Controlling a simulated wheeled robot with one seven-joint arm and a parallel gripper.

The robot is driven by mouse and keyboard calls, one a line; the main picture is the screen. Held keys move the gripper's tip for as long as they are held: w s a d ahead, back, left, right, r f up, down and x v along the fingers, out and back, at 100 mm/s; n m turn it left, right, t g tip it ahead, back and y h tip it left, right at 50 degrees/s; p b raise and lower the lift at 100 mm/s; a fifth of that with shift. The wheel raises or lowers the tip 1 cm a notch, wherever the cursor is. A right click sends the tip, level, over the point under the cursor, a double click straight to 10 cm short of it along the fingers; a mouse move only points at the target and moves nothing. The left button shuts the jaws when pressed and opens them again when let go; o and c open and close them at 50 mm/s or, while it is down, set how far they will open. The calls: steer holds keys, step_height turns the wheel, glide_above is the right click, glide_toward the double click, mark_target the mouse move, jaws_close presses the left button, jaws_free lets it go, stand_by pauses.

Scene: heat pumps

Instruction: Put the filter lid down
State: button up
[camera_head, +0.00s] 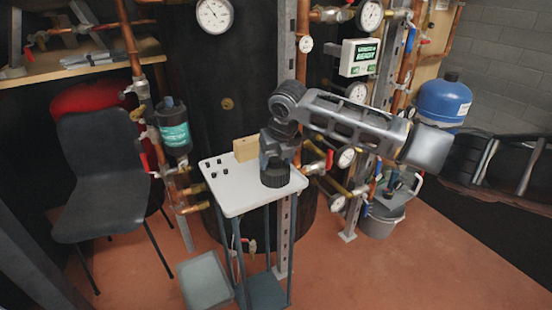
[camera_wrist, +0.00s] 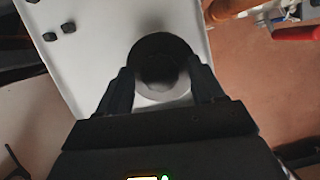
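The filter lid (camera_head: 275,174) is a black, round, ribbed piece at the right part of the white tabletop of a small stand (camera_head: 236,196). In the wrist view the lid (camera_wrist: 163,45) shows as a dark ring between the fingertips. My gripper (camera_head: 277,150) points down from above, and its two fingers (camera_wrist: 162,82) press against opposite sides of the lid. The lid is upright and at or just above the tabletop; I cannot tell if it touches. The fingertips are partly hidden in the head view.
Several small black pieces (camera_head: 217,166) lie at the tabletop's left, and a tan block (camera_head: 245,149) stands at its back edge. A dark filter housing with a teal label (camera_head: 174,128) hangs on the pipes to the left. Valves and copper pipes are close behind and right.

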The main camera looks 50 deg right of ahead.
steer(key=shift+r, duration=0.1)
steer(key=v, duration=1.2)
steer(key=shift+p, duration=0.4)
